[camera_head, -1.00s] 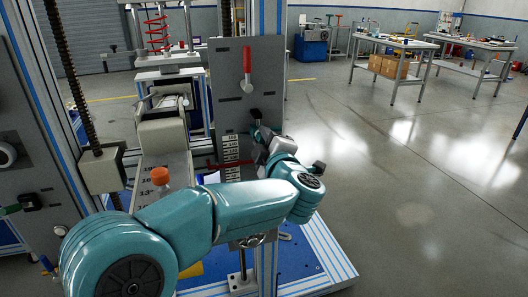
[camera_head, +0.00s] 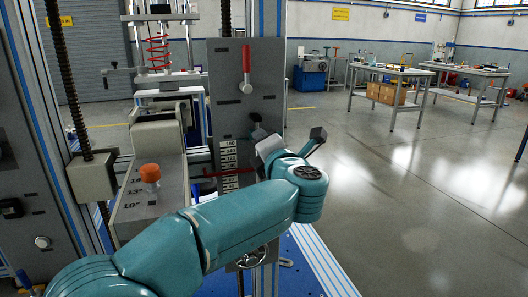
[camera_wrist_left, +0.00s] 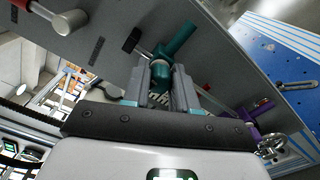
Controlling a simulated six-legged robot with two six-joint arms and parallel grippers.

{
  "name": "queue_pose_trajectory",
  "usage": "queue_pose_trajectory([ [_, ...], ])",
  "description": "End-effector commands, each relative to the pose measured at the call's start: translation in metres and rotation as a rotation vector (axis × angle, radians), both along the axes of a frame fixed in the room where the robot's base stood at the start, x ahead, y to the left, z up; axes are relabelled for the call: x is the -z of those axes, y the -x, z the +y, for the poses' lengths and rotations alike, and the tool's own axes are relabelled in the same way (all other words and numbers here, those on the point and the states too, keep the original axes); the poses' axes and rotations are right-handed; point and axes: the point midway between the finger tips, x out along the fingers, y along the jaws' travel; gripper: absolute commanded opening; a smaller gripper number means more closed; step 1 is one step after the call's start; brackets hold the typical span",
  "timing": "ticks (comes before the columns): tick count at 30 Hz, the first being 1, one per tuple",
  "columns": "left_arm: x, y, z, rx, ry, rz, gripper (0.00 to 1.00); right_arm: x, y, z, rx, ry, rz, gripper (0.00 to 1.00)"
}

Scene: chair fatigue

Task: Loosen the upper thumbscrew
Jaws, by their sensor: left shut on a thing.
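The upper thumbscrew (camera_wrist_left: 160,72), a teal knob with a crosswise bar, stands out from the grey upright panel (camera_head: 229,55). My left gripper (camera_wrist_left: 163,75) is shut on it in the left wrist view, one finger on each side. In the head view my left gripper (camera_head: 258,134) is at the panel's right part, below the red-handled lever (camera_head: 246,70); its fingers and the thumbscrew are mostly hidden by my wrist. A purple screw (camera_wrist_left: 248,114) sits further along the panel in the left wrist view. My right gripper is not in view.
A scale plate (camera_head: 228,156) with a red pointer (camera_head: 229,171) is on the panel left of my wrist. An orange-topped knob (camera_head: 150,173) stands on a grey housing to the left. Open floor lies to the right, with workbenches (camera_head: 396,72) further back.

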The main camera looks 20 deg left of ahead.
Motion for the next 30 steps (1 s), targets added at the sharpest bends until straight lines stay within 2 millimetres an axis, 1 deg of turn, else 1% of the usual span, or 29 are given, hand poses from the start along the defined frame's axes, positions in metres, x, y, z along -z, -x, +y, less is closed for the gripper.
queue_pose_trajectory([
  [1, 0.0026, 0.0003, 0.0, 0.0, 0.023, -0.014, 0.0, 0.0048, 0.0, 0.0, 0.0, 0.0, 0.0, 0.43],
  [9, 0.001, 0.0002, -0.0002, 0.0, 0.101, -0.067, 0.0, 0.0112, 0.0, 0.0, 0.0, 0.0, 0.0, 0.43],
  [26, -0.0001, 0.0002, -0.0001, 0.0, 0.123, -0.082, 0.0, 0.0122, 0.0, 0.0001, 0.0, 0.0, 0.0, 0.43],
  [27, 0.0, 0.0002, 0.0, 0.0, 0.123, -0.082, 0.37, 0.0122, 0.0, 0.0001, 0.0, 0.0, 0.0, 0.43],
  [28, 0.0, 0.0002, 0.0, 0.0, 0.123, -0.082, 0.47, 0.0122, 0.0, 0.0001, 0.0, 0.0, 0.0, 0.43],
  [29, -0.0001, 0.0002, -0.0001, 0.0, 0.123, -0.082, 0.53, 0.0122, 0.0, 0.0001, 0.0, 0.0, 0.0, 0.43],
  [30, -0.0002, 0.0002, 0.0, 0.0, 0.123, -0.081, 0.53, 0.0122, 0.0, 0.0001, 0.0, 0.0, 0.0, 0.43],
])
